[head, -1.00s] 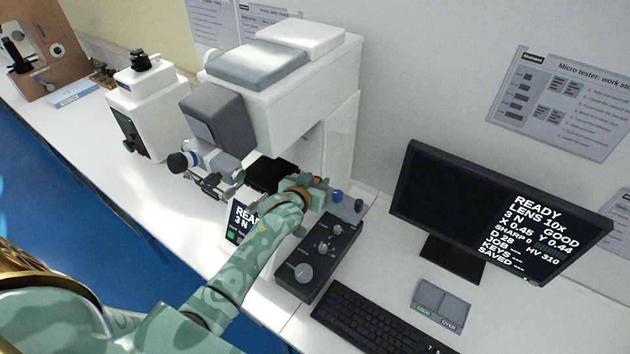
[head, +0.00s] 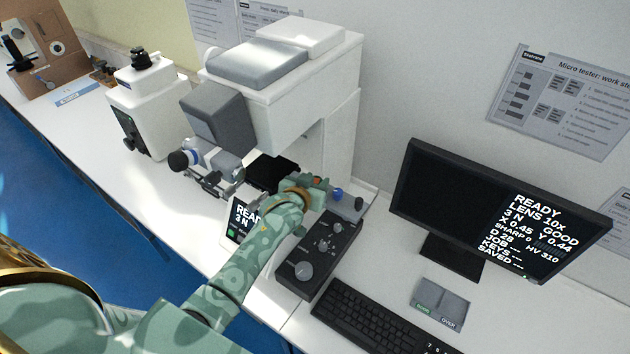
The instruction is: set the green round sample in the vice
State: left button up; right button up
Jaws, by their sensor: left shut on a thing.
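My left arm reaches in from the lower left across the bench. My left gripper (head: 322,186) is beside the base of the large tester (head: 285,70), just behind the knob panel. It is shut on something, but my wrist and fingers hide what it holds. A small orange-red patch and a blue round knob (head: 337,193) show by the fingers. I cannot make out the green round sample. Metal parts (head: 212,184) show under the tester's head, but I cannot tell whether the vice is among them. My right gripper is not in view.
The knob panel (head: 318,262), keyboard (head: 375,322), monitor (head: 447,205) and two-button pad (head: 440,302) stand to the right. A small screen (head: 242,220) sits partly behind my arm. A smaller white tester (head: 150,105) stands at left. The bench front left is clear.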

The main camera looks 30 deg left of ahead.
pick_arm(q)
jog(key=o, duration=1.1)
jog(key=shift+s, duration=0.1)
jog(key=v, duration=1.6)
jog(key=shift+s+r+p, duration=0.1)
jog(key=shift+p, duration=0.2)
jog(key=shift+r, duration=0.1)
